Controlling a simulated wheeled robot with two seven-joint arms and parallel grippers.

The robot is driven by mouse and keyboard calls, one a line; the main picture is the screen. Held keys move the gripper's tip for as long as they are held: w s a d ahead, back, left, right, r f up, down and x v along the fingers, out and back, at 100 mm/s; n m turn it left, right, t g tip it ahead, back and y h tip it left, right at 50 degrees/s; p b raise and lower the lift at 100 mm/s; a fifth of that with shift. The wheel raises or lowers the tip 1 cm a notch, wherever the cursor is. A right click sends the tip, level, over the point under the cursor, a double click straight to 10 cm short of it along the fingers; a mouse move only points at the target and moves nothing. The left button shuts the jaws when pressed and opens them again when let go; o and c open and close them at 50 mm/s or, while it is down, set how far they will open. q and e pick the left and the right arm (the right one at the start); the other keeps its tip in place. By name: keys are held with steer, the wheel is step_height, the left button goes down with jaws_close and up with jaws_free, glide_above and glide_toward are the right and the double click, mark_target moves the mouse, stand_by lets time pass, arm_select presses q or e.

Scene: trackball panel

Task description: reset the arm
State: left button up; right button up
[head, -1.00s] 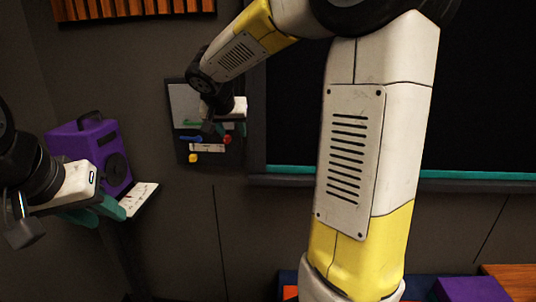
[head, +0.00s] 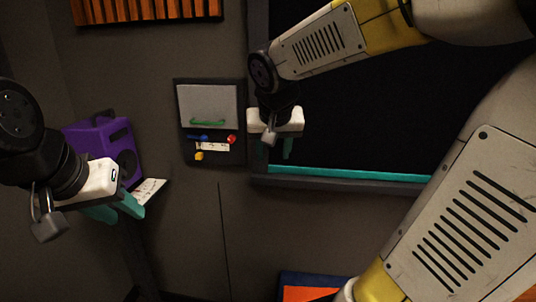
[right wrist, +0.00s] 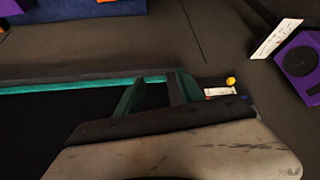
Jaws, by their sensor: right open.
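A dark wall panel (head: 222,159) hangs in the middle of the head view. It carries a grey screen (head: 208,101) with a green mark, and small blue (head: 197,138), red (head: 232,139) and yellow (head: 199,156) pieces below it. My right gripper (head: 277,150) is open and empty, to the right of the panel and in front of the dark board; its teal fingers (right wrist: 155,92) show in the right wrist view. My left gripper (head: 117,209) hangs at the left with its teal fingers apart and nothing seen between them.
A purple box with a round dark disc (head: 124,165) stands behind my left gripper, next to a white marked card (head: 150,190). The large dark board has a teal lower edge (head: 340,174). A blue and orange object (head: 305,292) lies at the bottom. Wall between is clear.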

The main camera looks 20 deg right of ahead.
steer(key=shift+s+d, duration=0.15)
steer(key=shift+s, duration=0.55)
steer(key=s+a+f+n+y, duration=0.1)
steer(key=s, duration=0.5)
steer(key=s+a+f+n+y, duration=0.1)
steer(key=s+y, duration=0.1)
steer(key=s, duration=0.4)
steer(key=shift+a+n+y, duration=0.3)
steer(key=shift+a, duration=0.05)
steer(key=shift+f, duration=0.1)
